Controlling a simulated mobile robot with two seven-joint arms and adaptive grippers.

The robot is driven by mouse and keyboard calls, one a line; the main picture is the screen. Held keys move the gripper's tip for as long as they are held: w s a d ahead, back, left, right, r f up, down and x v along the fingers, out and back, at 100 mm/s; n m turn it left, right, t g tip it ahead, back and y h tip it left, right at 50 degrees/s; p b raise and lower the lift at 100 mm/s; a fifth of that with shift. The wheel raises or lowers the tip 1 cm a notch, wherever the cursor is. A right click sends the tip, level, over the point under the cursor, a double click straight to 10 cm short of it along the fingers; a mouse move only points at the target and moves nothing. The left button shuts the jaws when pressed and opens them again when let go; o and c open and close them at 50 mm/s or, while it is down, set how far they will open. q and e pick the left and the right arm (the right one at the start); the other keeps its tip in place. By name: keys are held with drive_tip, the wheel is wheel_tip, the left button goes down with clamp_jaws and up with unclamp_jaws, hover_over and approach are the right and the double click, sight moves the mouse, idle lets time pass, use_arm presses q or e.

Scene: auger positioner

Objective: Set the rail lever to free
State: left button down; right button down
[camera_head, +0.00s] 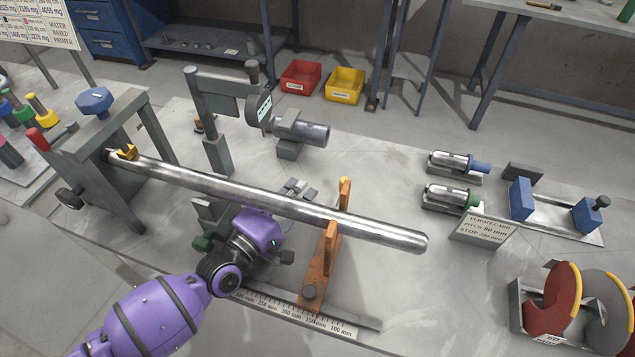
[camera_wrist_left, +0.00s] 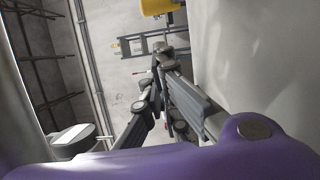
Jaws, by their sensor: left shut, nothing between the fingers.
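An orange stand (camera_head: 326,262) holds up a long steel tube (camera_head: 240,192) near its right end. My right gripper is out of view.
A scaled rail (camera_head: 345,331) runs along the front. A dark frame (camera_head: 137,185) bears the tube's left end.

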use_arm(q)
drive_tip(key=d, duration=0.1)
drive_tip(key=w+d, duration=0.1)
drive_tip(key=d+p, duration=0.1)
drive_tip(key=shift+w+d+r, duration=0.15)
drive_tip(key=shift+d+r, duration=0.15)
drive_tip(key=shift+d+f, duration=0.1)
drive_tip(key=shift+d, duration=0.3)
drive_tip(key=shift+d+f, duration=0.1)
